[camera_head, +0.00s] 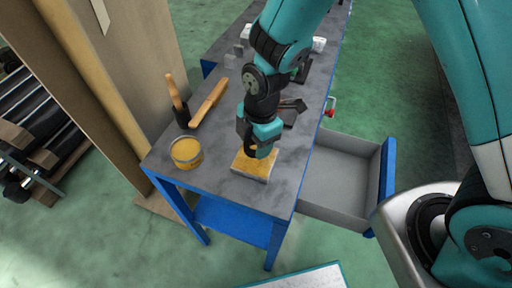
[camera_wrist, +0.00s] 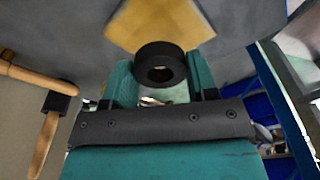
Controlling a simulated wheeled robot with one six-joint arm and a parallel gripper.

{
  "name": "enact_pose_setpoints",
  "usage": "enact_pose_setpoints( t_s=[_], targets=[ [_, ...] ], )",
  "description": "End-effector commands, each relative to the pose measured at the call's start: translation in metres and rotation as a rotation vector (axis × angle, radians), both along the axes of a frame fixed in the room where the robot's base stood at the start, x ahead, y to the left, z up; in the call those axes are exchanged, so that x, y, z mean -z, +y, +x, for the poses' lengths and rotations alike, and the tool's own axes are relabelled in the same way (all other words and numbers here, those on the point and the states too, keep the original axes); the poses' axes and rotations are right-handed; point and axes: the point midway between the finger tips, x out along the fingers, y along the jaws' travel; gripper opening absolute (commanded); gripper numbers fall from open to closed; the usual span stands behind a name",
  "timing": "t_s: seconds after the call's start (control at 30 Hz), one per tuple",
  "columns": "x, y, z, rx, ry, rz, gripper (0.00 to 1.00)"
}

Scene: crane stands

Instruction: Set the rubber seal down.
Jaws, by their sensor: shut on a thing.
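The rubber seal (camera_wrist: 158,54) is a thick black ring with a round hole. In the wrist view it sits between the two teal fingers of my gripper (camera_wrist: 160,88), which is shut on it. In the head view my gripper (camera_head: 260,149) points down over a block with a yellow top (camera_head: 246,165) near the front of the workbench, and largely hides the seal. The yellow-topped block also shows in the wrist view (camera_wrist: 168,22), just beyond the seal. I cannot tell whether the seal touches it.
The grey workbench (camera_head: 222,178) has a blue frame. A yellow tin (camera_head: 186,153) stands left of the block, with wooden-handled tools (camera_head: 209,102) behind it. Dark tools (camera_head: 291,110) lie behind my gripper. An open, empty-looking drawer (camera_head: 340,178) sticks out at the right.

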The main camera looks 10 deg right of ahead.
Motion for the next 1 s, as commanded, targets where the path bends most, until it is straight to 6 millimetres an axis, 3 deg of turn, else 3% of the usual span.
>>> enact_pose_setpoints(
  t_s=[0.23, 0.67, 0.7, 0.77, 1.0],
  targets=[
    [0.033, -0.002, -0.001, 0.002, 0.005, -0.003, 0.31],
    [0.042, -0.002, 0.0, 0.003, 0.001, -0.001, 0.31],
    [0.04, -0.002, 0.0, 0.003, 0.001, -0.001, 0.62],
    [0.04, -0.002, 0.0, 0.003, 0.001, -0.001, 0.76],
    [0.04, -0.002, 0.0, 0.003, 0.001, -0.001, 0.79]
  ],
)
